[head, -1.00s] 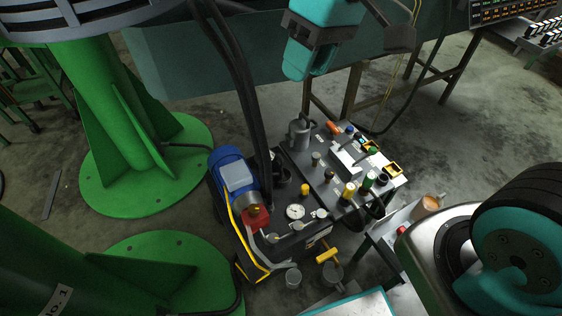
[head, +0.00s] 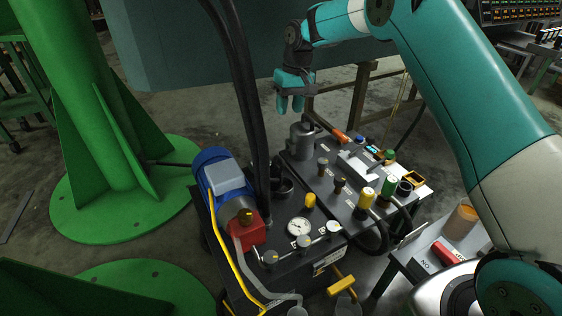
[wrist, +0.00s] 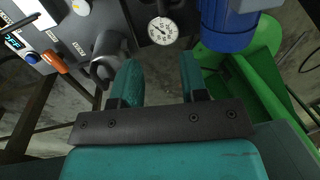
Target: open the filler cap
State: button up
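The hydraulic power unit (head: 285,252) stands on the floor, with several caps and fittings on its dark top. A yellow cap (head: 310,200) stands upright behind the round white gauge (head: 299,226), and a dark round fitting (head: 283,187) is beside the black hoses. I cannot tell for certain which is the filler cap. My gripper (head: 290,108) points down above and behind the grey cylindrical canister (head: 301,140), apart from everything. In the wrist view my gripper (wrist: 160,75) has its two teal fingers apart with nothing between them; the canister (wrist: 106,62) and gauge (wrist: 163,30) lie beyond them.
A blue motor (head: 222,172) and a red block (head: 250,234) sit at the unit's left. Thick black hoses (head: 245,100) rise vertically beside the motor. A valve panel (head: 350,185) is on the right. Green columns (head: 75,90) stand at the left.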

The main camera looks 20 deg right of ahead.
aim_at(280, 158)
jog(key=a+f+b, duration=0.1)
jog(key=f, duration=0.4)
jog(key=f+b, duration=0.2)
jog(key=f, duration=0.3)
jog(key=a+f+b, duration=0.1)
jog(key=f+b, duration=0.1)
jog(key=f, duration=0.4)
jog(key=shift+s+a, duration=0.3)
grip_shut()
